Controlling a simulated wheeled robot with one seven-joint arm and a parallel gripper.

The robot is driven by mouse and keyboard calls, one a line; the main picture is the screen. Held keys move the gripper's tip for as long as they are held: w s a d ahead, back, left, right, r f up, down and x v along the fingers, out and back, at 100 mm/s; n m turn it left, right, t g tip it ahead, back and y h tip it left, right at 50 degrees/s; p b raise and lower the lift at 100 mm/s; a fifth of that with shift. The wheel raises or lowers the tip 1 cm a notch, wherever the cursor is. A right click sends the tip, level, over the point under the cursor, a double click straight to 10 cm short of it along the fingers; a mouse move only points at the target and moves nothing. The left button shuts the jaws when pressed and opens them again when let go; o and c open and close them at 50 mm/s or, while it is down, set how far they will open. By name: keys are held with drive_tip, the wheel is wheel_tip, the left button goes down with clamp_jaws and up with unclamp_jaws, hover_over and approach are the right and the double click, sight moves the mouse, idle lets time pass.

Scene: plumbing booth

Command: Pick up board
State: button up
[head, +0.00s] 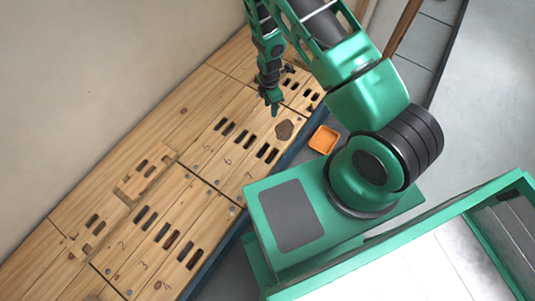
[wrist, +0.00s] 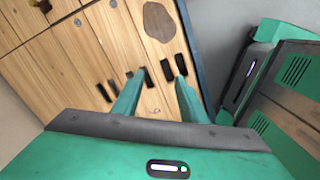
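The wooden bench top is made of long pale boards with dark paired slots and handwritten numbers. One numbered board (head: 236,131) lies flat near my gripper, and slotted boards also show in the wrist view (wrist: 112,45). Which board is meant cannot be told. My gripper (head: 273,108) points down over the far part of the bench. In the wrist view, its two green fingers (wrist: 158,88) are apart, with dark slots and bare wood showing between and beyond them. Nothing is held between them. Whether the tips touch the wood cannot be told.
A dark brown patch (head: 285,130) marks the bench near its blue edge. A small orange tray (head: 324,139) lies beyond that edge. A pale wall (head: 85,70) runs along the bench's left side. Grey floor (head: 490,60) shows at the upper right.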

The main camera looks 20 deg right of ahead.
drive_tip(key=s+a+f+n, duration=0.2)
drive_tip(key=s+f+n, duration=0.1)
drive_tip(key=f, duration=0.6)
drive_tip(key=s+a+f+n, duration=0.2)
drive_tip(key=s+f+n, duration=0.15)
drive_tip(key=f, duration=0.45)
hover_over(267, 153)
drive_tip(key=shift+m, duration=0.25)
wheel_tip(267, 153, down, 5)
drive_tip(key=shift+s+d+f, duration=0.1)
drive_tip(key=shift+s+f, duration=0.05)
drive_tip(key=shift+w+f, duration=0.15)
drive_tip(key=shift+f, duration=1.25)
drive_tip(key=shift+w+f, duration=0.1)
drive_tip(key=shift+f, duration=1.25)
drive_tip(key=shift+c, duration=0.3)
clamp_jaws()
